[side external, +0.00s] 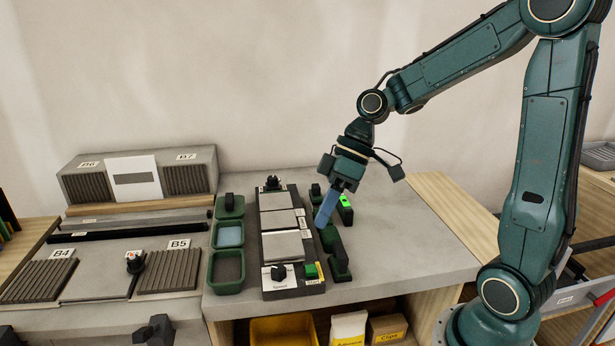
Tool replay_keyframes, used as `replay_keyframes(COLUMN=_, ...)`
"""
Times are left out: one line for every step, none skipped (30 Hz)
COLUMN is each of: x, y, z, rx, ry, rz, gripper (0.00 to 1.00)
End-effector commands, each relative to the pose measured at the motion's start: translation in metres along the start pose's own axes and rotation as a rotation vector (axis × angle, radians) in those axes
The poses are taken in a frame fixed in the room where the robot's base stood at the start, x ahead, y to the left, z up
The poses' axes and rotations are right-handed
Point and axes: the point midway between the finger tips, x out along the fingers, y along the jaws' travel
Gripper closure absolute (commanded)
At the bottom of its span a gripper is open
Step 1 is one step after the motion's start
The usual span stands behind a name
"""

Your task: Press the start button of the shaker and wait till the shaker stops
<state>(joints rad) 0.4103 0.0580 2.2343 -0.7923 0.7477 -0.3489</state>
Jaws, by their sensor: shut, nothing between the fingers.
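The shaker (255,245) is a long dark unit on the grey bench, carrying several pale tiles (281,222) in a row. On its front end are a black knob (278,272) on a white plate and a green button (311,271), beside a small label too small to read. My gripper (321,224) points down with its blue fingers shut and empty. It is by the right side of the shaker, farther back than the green button and apart from it. Whether the shaker is moving cannot be told from one frame.
Green trays (228,268) line the shaker's left side. Dark green holders (338,262) and a unit with a bright green display (345,201) stand close by my gripper on the right. Ribbed blocks labelled B4 (38,281) and B5 (168,270) lie left. The bench's right part is clear.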

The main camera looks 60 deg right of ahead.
Motion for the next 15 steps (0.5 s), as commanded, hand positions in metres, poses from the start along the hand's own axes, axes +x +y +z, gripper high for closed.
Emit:
replay_keyframes(x=0.003, y=0.006, z=-0.001, rx=-0.004, ry=0.007, rz=-0.027, gripper=1.00)
replay_keyframes(x=0.005, y=0.008, z=-0.002, rx=-0.008, ry=0.012, rz=-0.043, gripper=1.00)
replay_keyframes(x=0.006, y=0.011, z=-0.003, rx=-0.015, ry=0.021, rz=-0.063, gripper=1.00)
replay_keyframes(x=0.008, y=0.013, z=-0.003, rx=-0.020, ry=0.027, rz=-0.078, gripper=1.00)
replay_keyframes(x=0.009, y=0.015, z=-0.004, rx=-0.026, ry=0.034, rz=-0.093, gripper=1.00)
replay_keyframes(x=0.010, y=0.018, z=-0.005, rx=-0.031, ry=0.044, rz=-0.112, gripper=1.00)
replay_keyframes(x=0.012, y=0.021, z=-0.005, rx=-0.035, ry=0.051, rz=-0.126, gripper=1.00)
replay_keyframes(x=0.013, y=0.022, z=-0.006, rx=-0.041, ry=0.059, rz=-0.138, gripper=1.00)
replay_keyframes(x=0.014, y=0.025, z=-0.007, rx=-0.046, ry=0.068, rz=-0.154, gripper=1.00)
replay_keyframes(x=0.014, y=0.027, z=-0.007, rx=-0.050, ry=0.075, rz=-0.165, gripper=1.00)
replay_keyframes(x=0.015, y=0.029, z=-0.007, rx=-0.053, ry=0.082, rz=-0.176, gripper=1.00)
replay_keyframes(x=0.016, y=0.030, z=-0.008, rx=-0.057, ry=0.089, rz=-0.188, gripper=1.00)
replay_keyframes(x=0.017, y=0.031, z=-0.008, rx=-0.061, ry=0.095, rz=-0.197, gripper=1.00)
replay_keyframes(x=0.017, y=0.033, z=-0.008, rx=-0.063, ry=0.100, rz=-0.204, gripper=1.00)
replay_keyframes(x=0.017, y=0.034, z=-0.008, rx=-0.066, ry=0.106, rz=-0.211, gripper=1.00)
